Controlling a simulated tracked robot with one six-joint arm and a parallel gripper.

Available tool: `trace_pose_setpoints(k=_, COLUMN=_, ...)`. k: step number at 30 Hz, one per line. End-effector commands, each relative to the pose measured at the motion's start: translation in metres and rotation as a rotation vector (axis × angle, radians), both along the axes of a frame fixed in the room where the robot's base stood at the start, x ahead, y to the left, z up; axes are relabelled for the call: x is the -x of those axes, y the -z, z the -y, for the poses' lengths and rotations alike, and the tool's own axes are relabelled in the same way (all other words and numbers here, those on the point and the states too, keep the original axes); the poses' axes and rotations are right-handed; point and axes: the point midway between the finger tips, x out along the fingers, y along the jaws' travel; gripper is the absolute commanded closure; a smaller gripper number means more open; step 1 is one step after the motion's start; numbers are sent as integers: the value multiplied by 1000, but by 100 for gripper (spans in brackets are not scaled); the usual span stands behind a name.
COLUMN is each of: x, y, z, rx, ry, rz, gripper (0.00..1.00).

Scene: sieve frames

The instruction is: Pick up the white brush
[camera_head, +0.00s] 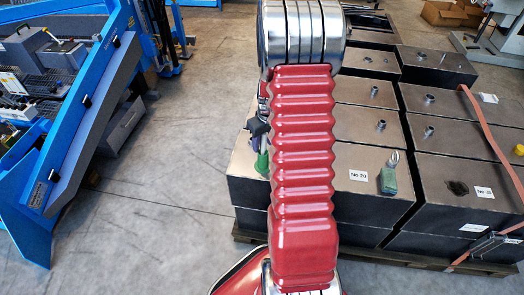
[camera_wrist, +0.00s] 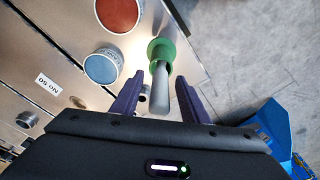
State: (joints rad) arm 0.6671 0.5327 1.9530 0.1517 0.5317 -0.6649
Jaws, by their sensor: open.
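Nothing in view is plainly a white brush. In the wrist view, a thing with a round green end and a pale grey rod-like part (camera_wrist: 160,90) shows between the fingers of my gripper (camera_wrist: 158,82). I cannot tell whether it is the brush. The two dark purple fingers are open, one on each side of it, with gaps visible. In the head view, my gripper (camera_head: 258,127) is mostly hidden behind my red arm, and a bit of green (camera_head: 262,163) shows just below it, at the near left of the metal boxes.
Metal-topped boxes (camera_head: 365,160) stand on a wooden pallet (camera_head: 390,257). A red-topped knob (camera_wrist: 118,14) and a blue-topped knob (camera_wrist: 102,67) stand left of the fingers. A green tagged item (camera_head: 389,178) sits on a box. A blue frame (camera_head: 75,120) is left, with open floor between.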

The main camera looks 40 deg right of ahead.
Motion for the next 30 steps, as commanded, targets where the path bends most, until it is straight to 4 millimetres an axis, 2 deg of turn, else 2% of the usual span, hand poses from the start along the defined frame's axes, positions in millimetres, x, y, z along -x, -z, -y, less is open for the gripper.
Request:
trace_pose_setpoints(k=2, x=0, y=0, z=0, rx=0, ry=0, rz=0, gripper=59)
trace_pose_setpoints(k=20, x=0, y=0, z=0, rx=0, ry=0, rz=0, gripper=100)
trace_pose_setpoints(k=30, x=0, y=-2, z=0, rx=0, ry=0, rz=1, gripper=100)
